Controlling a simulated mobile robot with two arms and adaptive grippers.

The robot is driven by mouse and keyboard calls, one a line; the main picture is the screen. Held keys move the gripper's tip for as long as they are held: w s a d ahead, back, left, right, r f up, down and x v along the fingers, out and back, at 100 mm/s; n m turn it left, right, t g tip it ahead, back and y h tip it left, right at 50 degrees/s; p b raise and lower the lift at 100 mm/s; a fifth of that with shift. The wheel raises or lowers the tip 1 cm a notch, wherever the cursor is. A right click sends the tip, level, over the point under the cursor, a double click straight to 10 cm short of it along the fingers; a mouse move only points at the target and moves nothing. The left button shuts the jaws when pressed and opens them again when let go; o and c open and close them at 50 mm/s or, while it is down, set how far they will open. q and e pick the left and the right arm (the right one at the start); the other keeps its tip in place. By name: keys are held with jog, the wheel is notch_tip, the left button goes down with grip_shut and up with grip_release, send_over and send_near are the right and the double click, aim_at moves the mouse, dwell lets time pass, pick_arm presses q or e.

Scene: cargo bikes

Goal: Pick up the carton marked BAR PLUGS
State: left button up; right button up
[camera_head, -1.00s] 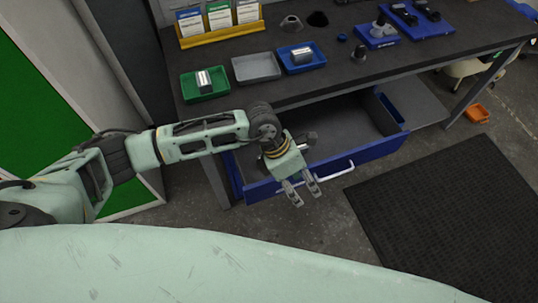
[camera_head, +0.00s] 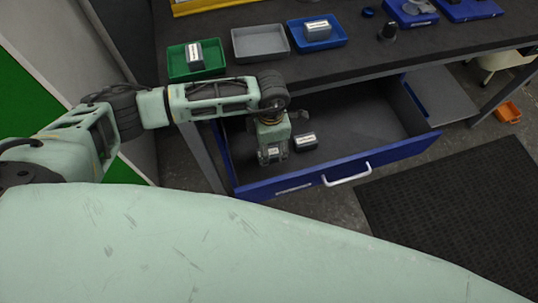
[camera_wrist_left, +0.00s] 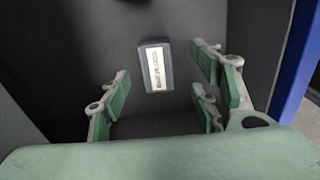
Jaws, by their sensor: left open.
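A small dark grey carton with a white label (camera_head: 305,142) lies on the floor of the open drawer (camera_head: 350,112). Its print is too small to read. My left gripper (camera_head: 272,156) is inside the drawer, pointing down, just left of this carton. In the left wrist view the carton (camera_wrist_left: 155,68) lies ahead of the open fingers (camera_wrist_left: 160,105), roughly midway between the two sides and apart from them. Two similar cartons stand on the bench, one in a green tray (camera_head: 195,52) and one in a blue tray (camera_head: 317,30); their labels are unreadable too. My right gripper is not in view.
The drawer's blue front panel (camera_head: 320,176) with a white handle (camera_head: 347,175) stands close on the near side of my gripper. The bench top (camera_head: 240,77) overhangs behind. An empty grey tray (camera_head: 260,43) sits between the other trays. The drawer's right part is bare.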

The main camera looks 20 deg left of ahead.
aim_at(270, 152)
pick_arm(q)
jog(key=f+b, duration=0.1)
jog(key=f, duration=0.2)
jog(key=f+b, duration=0.2)
jog(key=shift+w+f+b, duration=0.2)
jog(key=shift+f+b, duration=0.1)
jog(key=shift+f, duration=0.1)
jog(key=shift+r, duration=0.1)
jog(key=c, duration=1.3)
